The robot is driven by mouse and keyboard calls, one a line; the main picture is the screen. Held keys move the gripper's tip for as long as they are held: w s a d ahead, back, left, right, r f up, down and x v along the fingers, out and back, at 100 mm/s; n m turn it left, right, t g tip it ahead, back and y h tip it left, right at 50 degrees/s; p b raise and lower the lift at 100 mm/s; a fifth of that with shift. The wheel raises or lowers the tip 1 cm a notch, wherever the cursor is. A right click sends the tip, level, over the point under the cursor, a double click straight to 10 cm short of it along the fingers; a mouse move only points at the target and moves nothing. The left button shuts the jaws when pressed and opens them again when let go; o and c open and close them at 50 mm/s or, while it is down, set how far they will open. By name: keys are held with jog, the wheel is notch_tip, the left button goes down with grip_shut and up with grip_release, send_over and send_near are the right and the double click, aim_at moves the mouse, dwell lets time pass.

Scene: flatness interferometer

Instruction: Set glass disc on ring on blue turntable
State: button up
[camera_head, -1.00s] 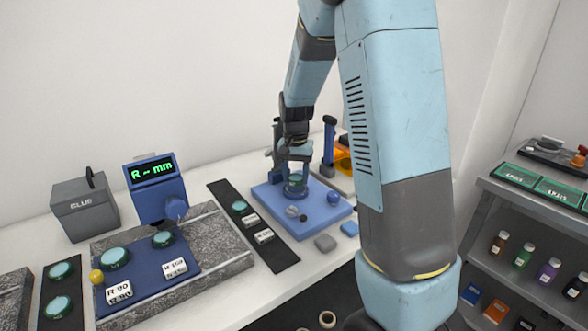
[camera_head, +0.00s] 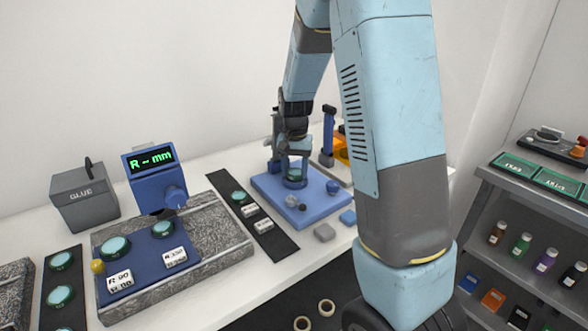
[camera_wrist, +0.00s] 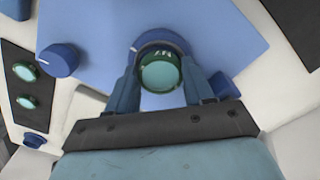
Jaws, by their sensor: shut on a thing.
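My gripper (camera_head: 294,164) is over the blue turntable base (camera_head: 322,208) at the back of the bench. In the wrist view its two fingers (camera_wrist: 160,88) are shut on the green glass disc (camera_wrist: 161,74), one finger at each side. The disc's near face shows a pale green circle in a dark rim. The disc sits over a dark round ring (camera_wrist: 157,48) with marks on it, on the blue base, which also shows in the wrist view (camera_wrist: 215,35). In the head view the disc (camera_head: 295,174) is small and partly covered by the gripper. I cannot tell whether disc and ring touch.
A blue knob (camera_wrist: 60,60) stands on the base. A black strip (camera_head: 282,243) with a green disc and labels lies to its left. A blue upright post (camera_head: 328,133) stands behind.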

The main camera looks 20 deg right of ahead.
jog(key=shift+s+f, duration=0.35)
jog(key=shift+f, duration=0.4)
dwell(0.5)
jog(key=o, duration=1.1)
jog(key=shift+o, duration=0.6)
jog(key=shift+d, duration=0.1)
notch_tip(320, 180, up, 15)
jog(key=shift+w+a, duration=0.25)
jog(key=shift+f, duration=0.1)
